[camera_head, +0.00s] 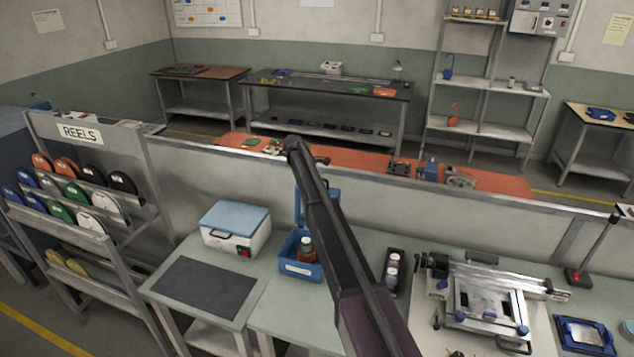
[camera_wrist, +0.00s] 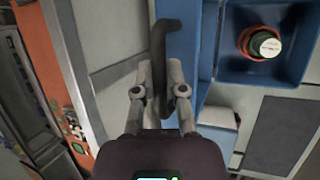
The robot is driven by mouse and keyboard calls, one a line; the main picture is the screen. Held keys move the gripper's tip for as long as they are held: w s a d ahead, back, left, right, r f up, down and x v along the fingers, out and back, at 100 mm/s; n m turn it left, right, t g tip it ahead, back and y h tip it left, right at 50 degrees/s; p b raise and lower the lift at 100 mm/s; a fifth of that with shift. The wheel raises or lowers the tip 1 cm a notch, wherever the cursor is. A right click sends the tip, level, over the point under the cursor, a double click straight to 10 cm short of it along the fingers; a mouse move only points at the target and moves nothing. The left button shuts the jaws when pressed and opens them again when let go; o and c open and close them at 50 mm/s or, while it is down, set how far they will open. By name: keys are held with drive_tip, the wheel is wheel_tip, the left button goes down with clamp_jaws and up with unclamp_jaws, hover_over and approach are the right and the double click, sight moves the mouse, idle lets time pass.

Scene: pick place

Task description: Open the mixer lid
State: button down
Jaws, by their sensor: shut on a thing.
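The mixer (camera_head: 301,268) is a blue box on the bench, with a bottle (camera_head: 306,246) inside. Its blue lid (camera_head: 331,193) stands raised at the back edge, partly hidden behind my arm. In the wrist view the lid shows nearly edge-on as a blue strip (camera_wrist: 184,45), beside the blue box (camera_wrist: 227,60) and the bottle's green and white cap (camera_wrist: 266,44). My gripper (camera_wrist: 160,76) is shut on the dark bent handle (camera_wrist: 158,45) at the lid. In the head view my arm hides most of the gripper.
A white box with a blue top (camera_head: 236,230) stands left of the mixer, behind a dark mat (camera_head: 208,286). A black holder with bottles (camera_head: 393,272) is to the right, then a metal fixture (camera_head: 487,302). A low partition (camera_head: 220,190) runs behind the bench.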

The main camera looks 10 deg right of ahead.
drive_tip(key=c, duration=0.7)
unclamp_jaws()
drive_tip(key=shift+d+r, duration=0.1)
drive_tip(key=shift+s, duration=0.15)
